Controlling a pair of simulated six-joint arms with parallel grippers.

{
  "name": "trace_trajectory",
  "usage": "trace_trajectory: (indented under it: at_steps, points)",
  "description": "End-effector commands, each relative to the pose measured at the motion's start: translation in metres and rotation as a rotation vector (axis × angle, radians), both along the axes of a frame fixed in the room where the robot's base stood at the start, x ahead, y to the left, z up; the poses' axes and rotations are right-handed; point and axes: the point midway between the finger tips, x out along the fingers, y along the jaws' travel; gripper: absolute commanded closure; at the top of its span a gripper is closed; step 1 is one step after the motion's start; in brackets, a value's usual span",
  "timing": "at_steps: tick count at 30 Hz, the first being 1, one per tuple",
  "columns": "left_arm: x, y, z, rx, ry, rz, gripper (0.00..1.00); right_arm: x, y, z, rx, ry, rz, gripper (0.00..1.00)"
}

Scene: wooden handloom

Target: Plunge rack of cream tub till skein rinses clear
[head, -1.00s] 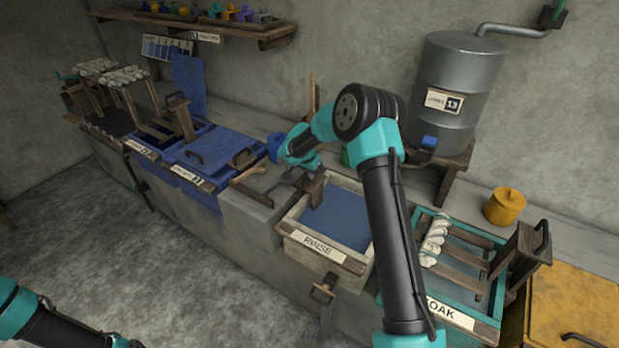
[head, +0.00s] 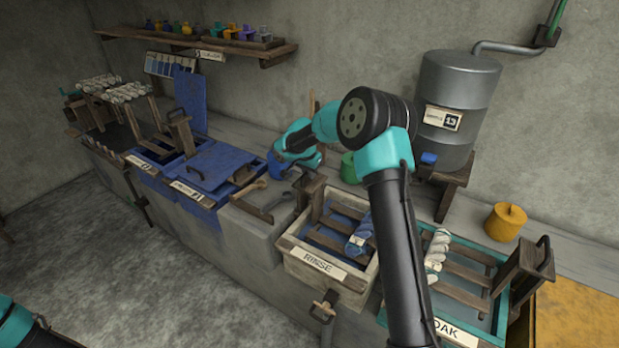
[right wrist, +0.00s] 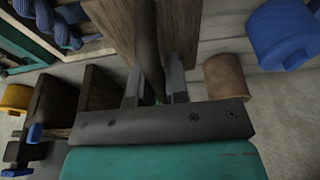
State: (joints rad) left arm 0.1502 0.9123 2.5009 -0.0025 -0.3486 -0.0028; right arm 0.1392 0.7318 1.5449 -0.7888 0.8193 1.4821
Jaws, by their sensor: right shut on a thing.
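The cream rinse tub (head: 328,265), labelled RINSE, stands in the middle of the bench. Its wooden slatted rack (head: 347,210) shows above bluish water in the tub. A blue and white skein (head: 360,236) lies across the rack's slats, partly hidden by my right arm. My right gripper (head: 299,172) is at the rack's upright end. In the right wrist view, the fingers (right wrist: 153,88) are shut on the dark handle (right wrist: 148,45) beside the wooden upright (right wrist: 120,25). The blue skein shows at that view's upper left (right wrist: 60,25). My left gripper is out of view; only part of that arm shows.
A teal soak tub (head: 505,300) with its own rack and pale skein (head: 437,250) stands to the right. Blue vats with a lid (head: 205,170) stand left. A metal drum (head: 455,95) stands behind. Wooden tools (head: 250,190) lie left of the cream tub.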

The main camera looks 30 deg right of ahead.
Motion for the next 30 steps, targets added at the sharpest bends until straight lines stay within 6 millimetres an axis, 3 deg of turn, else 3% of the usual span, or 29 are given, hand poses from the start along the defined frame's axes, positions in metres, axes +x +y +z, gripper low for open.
trace_trajectory:
  at_steps: [6,15,16,30]
  points:
    - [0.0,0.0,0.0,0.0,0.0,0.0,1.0,0.001,0.001,0.017,0.0,-0.005,0.002,1.0]
    - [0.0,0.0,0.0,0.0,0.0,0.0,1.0,0.001,0.0,0.021,-0.001,-0.003,0.002,1.0]
    - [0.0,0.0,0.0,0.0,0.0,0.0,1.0,0.001,0.0,0.021,-0.001,-0.003,0.002,0.84]
    - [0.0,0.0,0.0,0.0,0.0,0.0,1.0,0.0,0.0,0.019,0.0,-0.001,0.0,0.39]
